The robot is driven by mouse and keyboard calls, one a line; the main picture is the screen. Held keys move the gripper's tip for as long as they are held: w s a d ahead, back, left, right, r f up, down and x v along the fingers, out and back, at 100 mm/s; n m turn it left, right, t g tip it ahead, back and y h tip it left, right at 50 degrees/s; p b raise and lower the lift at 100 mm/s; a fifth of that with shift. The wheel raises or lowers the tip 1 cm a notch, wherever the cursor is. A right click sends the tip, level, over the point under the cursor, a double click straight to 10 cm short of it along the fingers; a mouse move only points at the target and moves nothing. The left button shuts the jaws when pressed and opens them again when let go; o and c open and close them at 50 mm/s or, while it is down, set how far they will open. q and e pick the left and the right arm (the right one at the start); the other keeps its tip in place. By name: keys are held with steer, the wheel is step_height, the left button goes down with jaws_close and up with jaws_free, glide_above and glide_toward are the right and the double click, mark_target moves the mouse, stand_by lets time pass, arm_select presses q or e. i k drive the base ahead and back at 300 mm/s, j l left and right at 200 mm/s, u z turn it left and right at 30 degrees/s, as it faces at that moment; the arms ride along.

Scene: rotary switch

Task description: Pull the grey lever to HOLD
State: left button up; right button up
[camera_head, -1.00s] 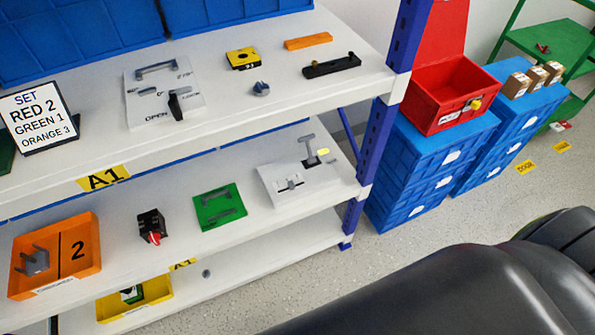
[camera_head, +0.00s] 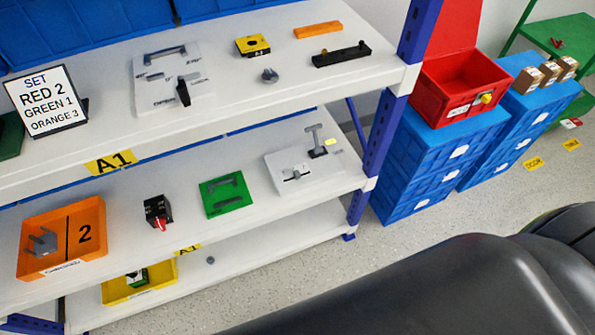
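A grey T-shaped lever (camera_head: 315,138) stands up from a white panel (camera_head: 290,185) at the right end of the middle shelf. A small yellow label (camera_head: 330,142) sits beside it; its text is too small to read. A second small grey part (camera_head: 294,172) is on the same panel. Neither gripper shows. A large dark arm link of mine fills the lower right.
A sign (camera_head: 42,101) reads SET RED 2, GREEN 1, ORANGE 3. The middle shelf also holds an orange tray (camera_head: 35,225), a black block with a red part (camera_head: 157,211) and a green plate (camera_head: 224,198). A blue post (camera_head: 385,125) stands right of the lever panel.

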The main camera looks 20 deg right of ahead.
mark_target(319, 149)
steer(key=i+j, duration=0.1)
steer(key=j, duration=0.35)
steer(key=i+j, duration=0.15)
steer(key=j, duration=0.3)
steer(key=i+j+z, duration=0.1)
steer(key=j, duration=0.35)
